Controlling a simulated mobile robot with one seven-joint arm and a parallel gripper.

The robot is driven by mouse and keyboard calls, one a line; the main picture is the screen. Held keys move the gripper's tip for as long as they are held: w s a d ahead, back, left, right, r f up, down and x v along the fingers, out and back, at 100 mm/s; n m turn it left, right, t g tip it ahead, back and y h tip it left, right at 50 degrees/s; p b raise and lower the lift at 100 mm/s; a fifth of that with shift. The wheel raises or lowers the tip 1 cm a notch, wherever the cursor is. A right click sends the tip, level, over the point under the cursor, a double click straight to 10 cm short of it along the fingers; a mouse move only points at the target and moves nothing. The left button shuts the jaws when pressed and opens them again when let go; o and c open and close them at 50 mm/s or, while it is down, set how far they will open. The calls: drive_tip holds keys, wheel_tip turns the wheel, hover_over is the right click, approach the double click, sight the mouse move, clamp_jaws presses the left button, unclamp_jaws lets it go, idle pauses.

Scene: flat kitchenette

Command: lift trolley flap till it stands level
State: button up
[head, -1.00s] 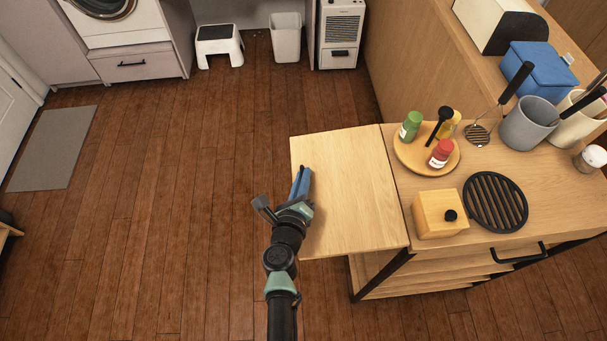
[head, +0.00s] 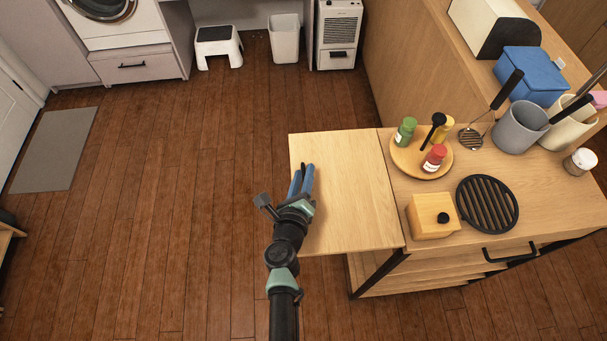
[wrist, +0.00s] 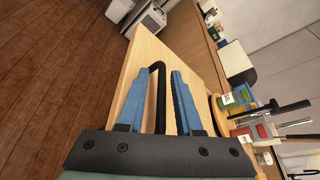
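The trolley flap (head: 350,190) is a pale wooden panel on the left side of the trolley top (head: 400,190). It looks level with the top, with a thin seam between them. My gripper (head: 302,172) is at the flap's outer left edge, its blue fingers spread apart. In the wrist view my gripper (wrist: 160,80) has a black curved bar (wrist: 160,90) between its fingers, with clear gaps on both sides. The flap (wrist: 150,48) lies behind the fingers there. The flap's underside and any support are hidden.
On the trolley top stand a round tray (head: 404,165) with small jars, a wooden box (head: 430,218), a black round grate (head: 488,204) and a grey utensil pot (head: 518,128). The flap is bare. Open floor (head: 180,220) lies to the left.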

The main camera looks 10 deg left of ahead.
drive_tip(key=shift+o, duration=0.3)
drive_tip(key=shift+s, duration=0.1)
drive_tip(key=p+v, duration=0.1)
drive_tip(key=v, duration=1.1)
drive_tip(key=shift+s+r+p, duration=0.15)
drive_tip(key=shift+s+p, duration=0.15)
drive_tip(key=shift+s, duration=0.1)
